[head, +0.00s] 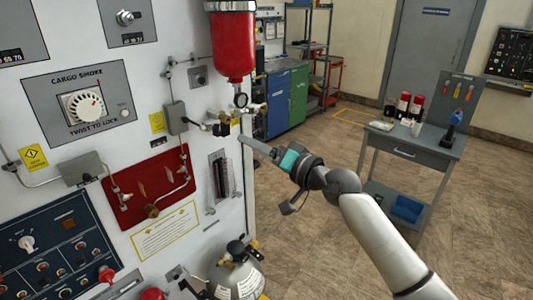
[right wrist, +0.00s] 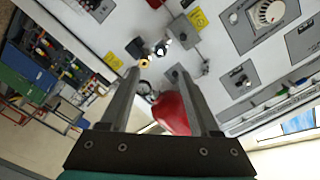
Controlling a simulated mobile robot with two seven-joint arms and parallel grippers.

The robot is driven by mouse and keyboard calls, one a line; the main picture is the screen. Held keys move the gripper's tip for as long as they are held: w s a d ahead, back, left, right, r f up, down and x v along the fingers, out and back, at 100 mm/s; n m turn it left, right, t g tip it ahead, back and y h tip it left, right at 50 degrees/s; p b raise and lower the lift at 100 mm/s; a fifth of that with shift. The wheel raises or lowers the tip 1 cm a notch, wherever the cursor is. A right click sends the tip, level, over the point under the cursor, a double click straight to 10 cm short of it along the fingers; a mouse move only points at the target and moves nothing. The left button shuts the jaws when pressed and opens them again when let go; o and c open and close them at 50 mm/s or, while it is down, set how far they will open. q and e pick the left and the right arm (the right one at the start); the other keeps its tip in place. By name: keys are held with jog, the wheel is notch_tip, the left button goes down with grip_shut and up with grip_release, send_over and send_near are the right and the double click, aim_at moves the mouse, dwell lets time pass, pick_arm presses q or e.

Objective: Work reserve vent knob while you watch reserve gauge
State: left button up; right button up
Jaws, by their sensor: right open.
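A red cylinder (head: 232,45) hangs on the white panel. Below it is a small round gauge (head: 241,99), which I take for the reserve gauge; its reading is too small to make out. Under the gauge sits a valve fitting (head: 222,128) with dark and brass parts; I cannot tell for sure which part is the reserve vent knob. My right gripper (head: 246,141) is just right of and below this fitting. My left gripper is not in view.
The panel carries a white dial (head: 83,107), a red plate (head: 148,186) and a dark switch panel (head: 60,243). A grey cylinder (head: 238,278) stands below. A grey workbench (head: 410,146) with bottles stands at right. The floor between is clear.

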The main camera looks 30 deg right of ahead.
jog(key=shift+v, duration=1.6)
jog(key=d+f+m+g+h+b, duration=0.1)
jog(key=d+f+h+b, duration=0.1)
jog(key=f, duration=0.9)
jog(key=d+f+g+h+b, duration=0.2)
jog(key=f, duration=0.8)
jog(key=s+f+g+h+b, duration=0.1)
jog(key=s+f, duration=0.2)
jog(key=f, duration=0.5)
jog(key=s+f+n+g+b, duration=0.1)
jog(key=s+f+g, duration=0.15)
jog(key=f, duration=0.55)
jog(key=s+f+g+h+b, duration=0.1)
jog(key=s+f, duration=0.2)
jog(key=f, duration=0.5)
jog(key=s+a+f+n+g+b, duration=0.2)
jog(key=s+a+f, duration=0.1)
jog(key=s+f, duration=0.6)
jog(key=s+a+f+n+g+b, duration=0.2)
jog(key=s+f, duration=0.8)
jog(key=s, duration=0.6)
jog(key=s+a+f+n+g+b, duration=0.2)
jog(key=s+a+f, duration=0.4)
jog(key=s+f, duration=0.4)
jog(key=s+n+g, duration=0.1)
jog(key=s+g, duration=0.1)
jog(key=s, duration=0.1)
jog(key=shift+f+n, duration=0.2)
jog(key=shift+n, duration=0.2)
